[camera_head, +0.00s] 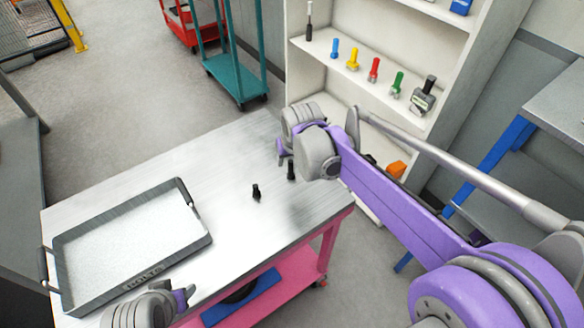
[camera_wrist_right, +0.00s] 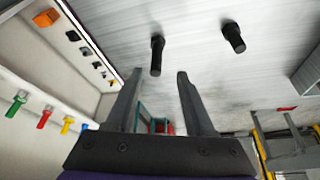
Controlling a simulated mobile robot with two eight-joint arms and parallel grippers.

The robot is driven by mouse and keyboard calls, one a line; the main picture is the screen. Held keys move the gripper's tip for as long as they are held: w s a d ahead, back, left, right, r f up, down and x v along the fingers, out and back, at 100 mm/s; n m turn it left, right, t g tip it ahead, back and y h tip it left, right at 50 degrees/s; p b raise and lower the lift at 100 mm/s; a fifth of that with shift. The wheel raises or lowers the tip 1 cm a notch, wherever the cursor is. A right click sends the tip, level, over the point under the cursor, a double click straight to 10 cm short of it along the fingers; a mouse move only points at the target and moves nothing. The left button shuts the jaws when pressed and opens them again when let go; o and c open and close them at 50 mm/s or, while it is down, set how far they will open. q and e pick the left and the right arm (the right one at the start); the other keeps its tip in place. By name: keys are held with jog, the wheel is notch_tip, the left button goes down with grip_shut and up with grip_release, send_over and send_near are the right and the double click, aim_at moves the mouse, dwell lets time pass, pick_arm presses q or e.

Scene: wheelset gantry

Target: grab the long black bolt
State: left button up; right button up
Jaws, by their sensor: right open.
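The long black bolt (camera_head: 291,170) stands on the grey table near its right end, just by my right gripper (camera_head: 282,152). A shorter black bolt (camera_head: 255,191) stands to its left. In the right wrist view the long bolt (camera_wrist_right: 157,56) shows just beyond the gap between my open, empty fingers (camera_wrist_right: 159,86). The shorter bolt (camera_wrist_right: 233,37) is off to the right there. The fingers are apart from both bolts. My left gripper (camera_head: 181,297) is low in the head view, beside the tray; its jaw opening is unclear.
An empty-looking tray (camera_head: 196,208) marked BOLTS lies on the left of the table (camera_head: 222,155). A white shelf (camera_head: 336,73) with coloured bolts stands behind my right arm. A teal cart (camera_head: 236,77) stands beyond the table. The table between tray and bolts is clear.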

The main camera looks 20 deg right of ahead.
aim_at(290, 167)
jog(key=x, duration=0.7)
jog(key=shift+w+d+f, duration=0.15)
jog(key=shift+d+f, duration=0.1)
jog(key=shift+d, duration=0.05)
grip_shut()
